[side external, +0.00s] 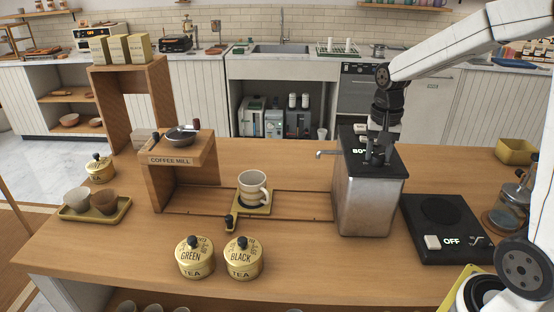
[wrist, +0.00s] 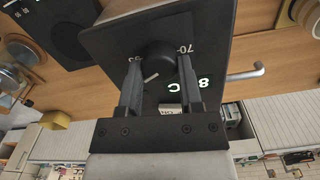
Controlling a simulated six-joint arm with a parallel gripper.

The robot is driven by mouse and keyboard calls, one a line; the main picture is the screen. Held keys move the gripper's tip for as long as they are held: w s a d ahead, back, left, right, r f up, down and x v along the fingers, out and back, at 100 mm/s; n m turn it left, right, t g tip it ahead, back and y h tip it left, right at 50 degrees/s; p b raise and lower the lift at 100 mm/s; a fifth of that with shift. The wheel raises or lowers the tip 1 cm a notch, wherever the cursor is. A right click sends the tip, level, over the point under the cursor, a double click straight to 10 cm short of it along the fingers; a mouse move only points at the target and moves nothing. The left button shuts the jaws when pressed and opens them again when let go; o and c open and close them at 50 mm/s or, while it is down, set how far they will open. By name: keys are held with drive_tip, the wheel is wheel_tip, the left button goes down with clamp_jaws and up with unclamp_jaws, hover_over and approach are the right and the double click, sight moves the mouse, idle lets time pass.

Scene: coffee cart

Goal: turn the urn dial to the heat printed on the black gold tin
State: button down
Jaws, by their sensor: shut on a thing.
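The urn (side external: 366,208) is a steel box with a black top and a spout on its left. Its dial (wrist: 156,58) is a round black knob with a white pointer line. My gripper (wrist: 158,66), also in the side view (side external: 377,158), is shut on the dial from above. A mark 70 and a partly hidden mark flank the dial. The green display (wrist: 190,85) shows an 8 and a C, the rest hidden by a finger. The gold black tea tin (side external: 243,260) stands at the front beside the gold green tea tin (side external: 195,259); their small print is unreadable.
A black hot plate (side external: 440,222) reading OFF stands right of the urn. A cup (side external: 252,184) sits left of it, near the coffee mill stand (side external: 178,170). A tray (side external: 122,212) with two cups is far left.

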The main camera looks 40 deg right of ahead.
sight(378, 154)
drive_tip(key=m, duration=0.5)
drive_tip(key=shift+r, duration=0.1)
idle(0.3)
drive_tip(key=shift+c, duration=1.3)
unclamp_jaws()
drive_tip(key=shift+r, duration=3.9)
